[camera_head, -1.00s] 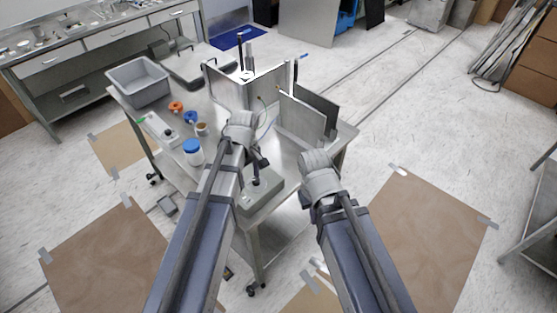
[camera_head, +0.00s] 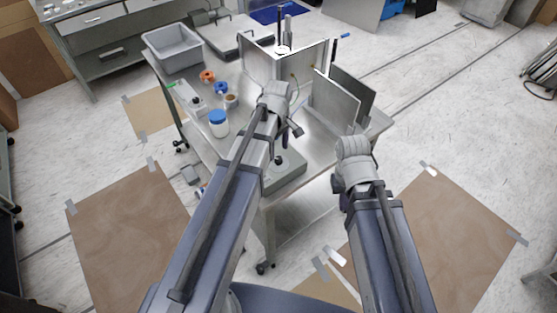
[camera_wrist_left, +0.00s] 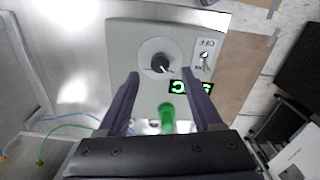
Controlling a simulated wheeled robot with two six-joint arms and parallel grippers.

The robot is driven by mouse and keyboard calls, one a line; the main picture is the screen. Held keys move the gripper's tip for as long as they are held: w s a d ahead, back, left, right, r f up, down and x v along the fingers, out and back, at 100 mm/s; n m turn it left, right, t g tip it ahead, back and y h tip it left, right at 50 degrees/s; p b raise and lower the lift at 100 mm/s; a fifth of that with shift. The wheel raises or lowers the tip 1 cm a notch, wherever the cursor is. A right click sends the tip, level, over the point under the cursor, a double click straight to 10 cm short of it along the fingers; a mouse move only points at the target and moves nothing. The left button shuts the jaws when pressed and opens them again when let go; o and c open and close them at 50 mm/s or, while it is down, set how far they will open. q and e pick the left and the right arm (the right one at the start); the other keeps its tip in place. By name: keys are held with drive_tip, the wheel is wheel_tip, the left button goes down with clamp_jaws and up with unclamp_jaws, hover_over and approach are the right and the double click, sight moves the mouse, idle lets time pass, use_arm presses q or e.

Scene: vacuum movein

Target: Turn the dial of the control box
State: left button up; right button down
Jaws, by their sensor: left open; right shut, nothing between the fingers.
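The control box (camera_head: 286,178) is a grey box at the table's near edge, partly hidden by my left arm in the head view. In the left wrist view the control box (camera_wrist_left: 212,60) shows a round dial (camera_wrist_left: 160,63) with a dark centre and white pointer, a small switch (camera_wrist_left: 204,58) by an OFF label, a lit green display (camera_wrist_left: 190,87) and a green button (camera_wrist_left: 167,115). My left gripper (camera_wrist_left: 170,80) is open; its fingers lie on either side of the dial in that picture, with no contact visible. My right arm (camera_head: 365,180) is right of the box; its fingers are hidden.
The steel table (camera_head: 315,185) also holds upright metal plates (camera_head: 337,100), a grey bin (camera_head: 173,50), a blue-lidded jar (camera_head: 218,126) and small coloured items. Brown floor sheets (camera_head: 130,235) lie to either side. Open floor is at the right.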

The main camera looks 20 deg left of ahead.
sight(278, 159)
use_arm(q)
wheel_tip(278, 159, down, 4)
drive_tip(key=b, duration=0.3)
drive_tip(key=shift+f, duration=0.15)
drive_tip(key=shift+c, duration=0.3)
clamp_jaws()
